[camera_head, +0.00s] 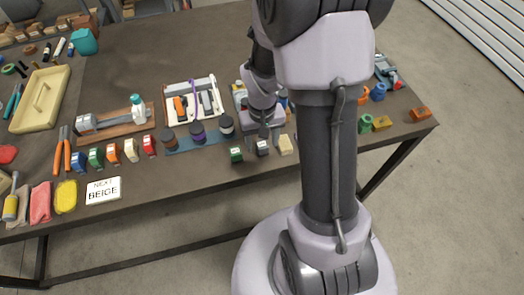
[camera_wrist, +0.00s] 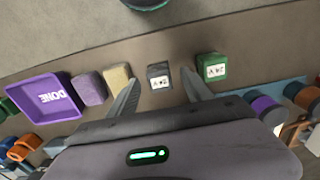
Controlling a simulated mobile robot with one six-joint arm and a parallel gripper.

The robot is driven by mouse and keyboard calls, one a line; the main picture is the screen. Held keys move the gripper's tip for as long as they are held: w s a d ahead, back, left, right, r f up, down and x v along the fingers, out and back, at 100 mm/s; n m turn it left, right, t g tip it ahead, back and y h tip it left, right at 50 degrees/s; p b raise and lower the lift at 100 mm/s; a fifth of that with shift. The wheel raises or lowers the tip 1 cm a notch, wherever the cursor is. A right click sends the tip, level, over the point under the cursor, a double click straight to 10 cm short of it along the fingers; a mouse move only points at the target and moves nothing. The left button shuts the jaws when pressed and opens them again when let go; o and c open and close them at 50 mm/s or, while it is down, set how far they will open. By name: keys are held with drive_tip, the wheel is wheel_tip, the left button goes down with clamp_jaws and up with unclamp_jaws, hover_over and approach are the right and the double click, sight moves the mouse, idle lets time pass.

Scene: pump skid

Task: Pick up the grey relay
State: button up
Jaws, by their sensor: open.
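The grey relay (camera_head: 263,148) stands near the front edge of the table, between a green block (camera_head: 237,155) and a beige block (camera_head: 285,145). In the wrist view the dark grey relay (camera_wrist: 159,83) has a white label on its face, and the green block (camera_wrist: 212,67) and beige block (camera_wrist: 117,77) flank it. My gripper (camera_wrist: 159,77) is open and empty, its two fingers pointing toward the relay, one to each side in the picture. I cannot tell the remaining distance. In the head view my gripper (camera_head: 263,130) is just behind the relay, partly hidden by my arm.
A lilac block (camera_wrist: 88,88) and a purple tray marked DONE (camera_wrist: 45,97) lie beyond the beige block. Round spools (camera_head: 198,132) stand on a blue strip nearby.

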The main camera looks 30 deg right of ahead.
wheel_tip(320, 180, down, 2)
drive_tip(key=shift+f, duration=0.15)
